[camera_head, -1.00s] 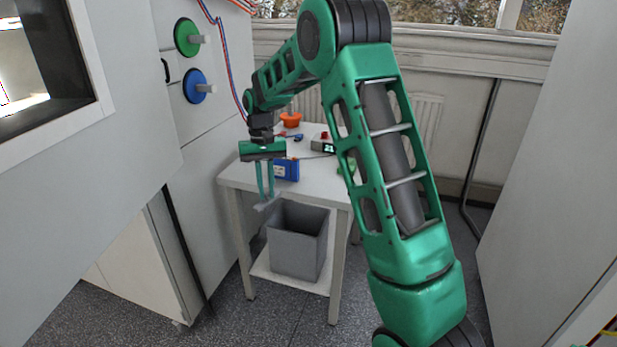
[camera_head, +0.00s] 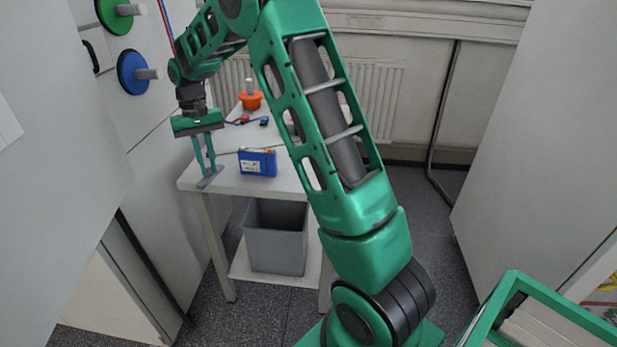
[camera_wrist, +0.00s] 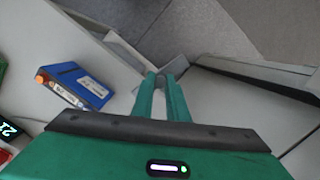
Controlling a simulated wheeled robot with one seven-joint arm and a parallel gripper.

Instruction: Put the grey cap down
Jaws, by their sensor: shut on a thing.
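My gripper (camera_head: 207,173) points down with its two fingers close together, shut on the grey cap (camera_head: 210,180). The cap shows as a small flat grey piece at the fingertips in the head view, by the left front corner of the white table (camera_head: 232,183). I cannot tell whether it touches the tabletop. In the wrist view the fingertips (camera_wrist: 165,73) meet on something grey, mostly hidden by the fingers.
A blue battery pack (camera_head: 257,162) stands on the table right of my gripper. An orange cap (camera_head: 250,99) sits farther back. A grey bin (camera_head: 276,241) stands on the lower shelf. Green (camera_head: 114,15) and blue (camera_head: 132,73) caps with pegs are on the cabinet at left.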

